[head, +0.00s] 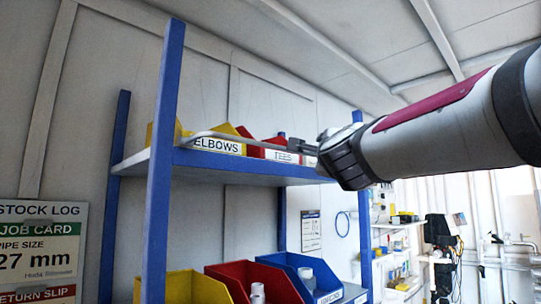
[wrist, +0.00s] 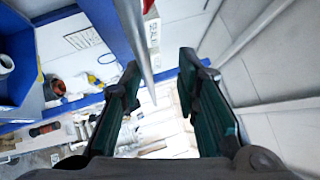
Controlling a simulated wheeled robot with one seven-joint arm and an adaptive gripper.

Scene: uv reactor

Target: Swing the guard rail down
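The guard rail (head: 222,135) is a thin grey bar. In the head view it runs along the front of the upper shelf, raised at the level of the bins, with a bent left end. My gripper (head: 306,148) is at the rail's right part, by the TEES bin. In the wrist view the rail (wrist: 136,38) comes down from the top between the two dark green fingers of my gripper (wrist: 159,76), closer to the left finger. The fingers are apart, with a gap on both sides of the rail. Whether a finger touches it is unclear.
The blue rack's upper shelf (head: 225,168) holds yellow ELBOWS (head: 228,130) and red TEES (head: 272,148) bins. Below are yellow (head: 183,288), red (head: 232,272) and blue (head: 290,262) bins. A blue front post (head: 163,170) stands left. A sign board (head: 40,250) is further left.

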